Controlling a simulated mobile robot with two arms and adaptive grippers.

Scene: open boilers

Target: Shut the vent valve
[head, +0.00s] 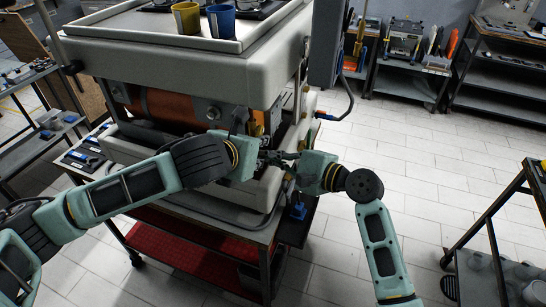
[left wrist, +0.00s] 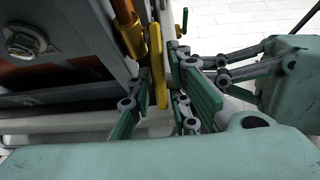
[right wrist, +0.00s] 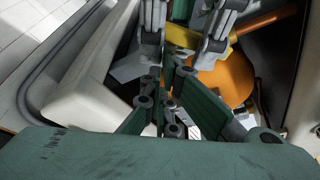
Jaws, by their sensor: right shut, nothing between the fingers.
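The vent valve's handle is probably the yellow lever (left wrist: 156,62) beside the boiler's side pipe; a yellow part (right wrist: 186,37) also shows in the right wrist view. My left gripper (head: 262,158) is beside the boiler's lower front corner. Its green-padded fingers (left wrist: 160,92) stand apart with the yellow lever between them; contact is unclear. My right gripper (head: 293,158) comes in from the right, close to the left one. Its fingers (right wrist: 163,85) are shut and empty, near the left gripper's fingers. The overlapping fingers partly hide the lever.
The boiler (head: 200,60) stands on a cart with a red lower shelf (head: 190,245). Yellow and blue cups (head: 221,20) stand on top. An orange rounded part (right wrist: 230,78) is close to the fingers. Clear tiled floor (head: 400,140) lies to the right.

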